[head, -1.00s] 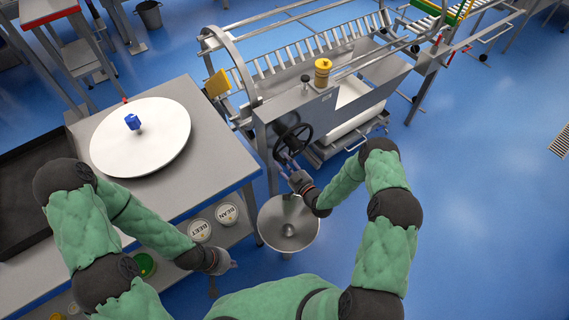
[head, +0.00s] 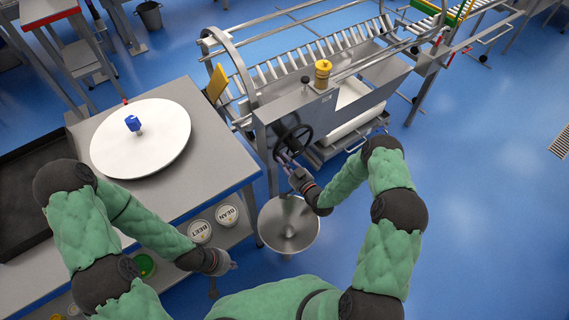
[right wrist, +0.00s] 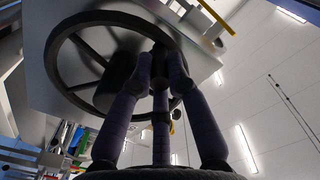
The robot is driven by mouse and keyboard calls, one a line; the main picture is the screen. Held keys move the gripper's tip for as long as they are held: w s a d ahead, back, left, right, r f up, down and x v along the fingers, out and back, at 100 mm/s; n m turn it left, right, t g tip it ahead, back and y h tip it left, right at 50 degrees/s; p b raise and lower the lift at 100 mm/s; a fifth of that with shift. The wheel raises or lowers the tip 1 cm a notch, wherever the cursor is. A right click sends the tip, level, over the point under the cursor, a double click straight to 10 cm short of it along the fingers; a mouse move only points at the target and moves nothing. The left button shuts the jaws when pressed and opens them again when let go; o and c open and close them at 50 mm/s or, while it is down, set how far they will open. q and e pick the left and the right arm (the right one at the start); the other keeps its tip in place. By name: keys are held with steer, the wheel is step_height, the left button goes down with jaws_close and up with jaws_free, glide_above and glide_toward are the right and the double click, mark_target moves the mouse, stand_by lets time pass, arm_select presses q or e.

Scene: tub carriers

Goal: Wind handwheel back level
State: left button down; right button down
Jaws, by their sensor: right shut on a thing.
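The black handwheel (head: 292,140) is on the front panel of the steel tilting machine. It fills the left of the right wrist view (right wrist: 66,42), with its rim, spokes and hub showing. My right gripper (head: 286,163) is at the wheel's lower edge. In the right wrist view its fingers (right wrist: 160,65) close together at the far side of the rim, shut on a part of the wheel; the exact grip point is partly hidden by the fingers. My left gripper (head: 230,267) hangs beside the table's front edge, away from the wheel; its fingers are too small to judge.
A steel table (head: 222,150) with a white round board (head: 165,150) and a blue knob stands left. A yellow-capped cylinder (head: 322,74) is on the machine.

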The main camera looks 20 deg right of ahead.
steer(key=w+d+r+m, duration=0.1)
steer(key=d+r+m, duration=0.1)
steer(key=m, duration=0.2)
steer(key=w+d+r+m, duration=0.1)
steer(key=d+r+m, duration=0.1)
steer(key=m, duration=0.3)
steer(key=d+r+m+b, duration=0.1)
steer(key=d+r+m, duration=0.2)
steer(key=m, duration=0.2)
steer(key=shift+w+d, duration=0.25)
steer(key=shift+w, duration=0.15)
steer(key=shift+w+d+r, duration=0.1)
steer(key=shift+w+d, duration=0.05)
steer(key=shift+d, duration=0.35)
steer(key=c, duration=1.2)
jaws_free()
